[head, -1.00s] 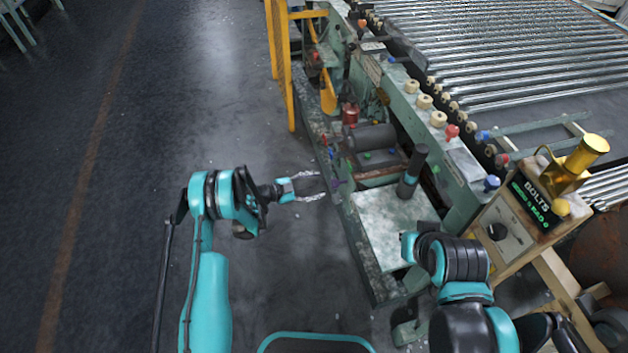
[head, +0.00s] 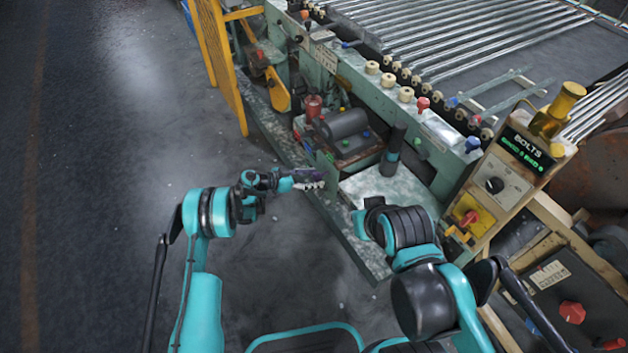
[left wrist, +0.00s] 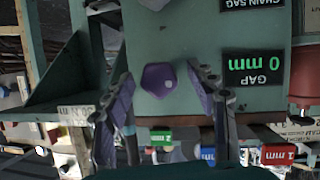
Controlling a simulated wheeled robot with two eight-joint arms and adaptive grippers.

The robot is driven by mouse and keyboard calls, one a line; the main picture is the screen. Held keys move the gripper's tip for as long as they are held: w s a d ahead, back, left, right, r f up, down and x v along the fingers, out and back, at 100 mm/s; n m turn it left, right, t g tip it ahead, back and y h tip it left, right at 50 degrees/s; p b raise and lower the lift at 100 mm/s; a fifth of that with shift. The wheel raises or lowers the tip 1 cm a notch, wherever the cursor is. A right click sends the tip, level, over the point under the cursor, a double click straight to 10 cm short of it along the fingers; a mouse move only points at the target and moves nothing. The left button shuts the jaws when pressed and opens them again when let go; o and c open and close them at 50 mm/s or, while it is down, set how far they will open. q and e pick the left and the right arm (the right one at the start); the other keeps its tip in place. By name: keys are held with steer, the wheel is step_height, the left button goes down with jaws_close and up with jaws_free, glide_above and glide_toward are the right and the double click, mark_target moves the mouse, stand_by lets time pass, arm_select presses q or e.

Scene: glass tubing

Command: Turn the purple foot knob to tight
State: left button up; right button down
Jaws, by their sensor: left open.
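The purple foot knob (left wrist: 159,79) is a five-sided knob with a pale dot, on a green panel in the left wrist view. My left gripper (left wrist: 161,76) is open, with one finger on each side of the knob and a gap to each. In the head view the left gripper (head: 312,180) is at the lower front side of the green machine, and it mostly hides the knob there. A display (left wrist: 253,67) beside the knob reads GAP 0 mm, upside down. My right arm shows in the head view, but I cannot make out its gripper.
A red part (left wrist: 304,75) stands at the right. In the head view a control box (head: 505,180) is at the right. The floor (head: 110,130) at the left is clear.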

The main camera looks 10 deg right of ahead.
arm_select(q)
steer(key=shift+w+d+f, duration=0.1)
steer(key=shift+d+f, duration=0.1)
steer(key=shift+d, duration=0.3)
steer(key=c, duration=1.2)
steer(key=shift+o, duration=0.2)
steer(key=m+t+y, duration=0.1)
steer(key=m+t, duration=0.2)
steer(key=m, duration=0.1)
steer(key=shift+m, duration=0.3)
steer(key=m+t, duration=0.3)
steer(key=m, duration=0.1)
steer(key=shift+m+y, duration=0.3)
steer(key=shift+t, duration=0.4)
steer(key=o, duration=1.2)
steer(key=shift+c, duration=0.2)
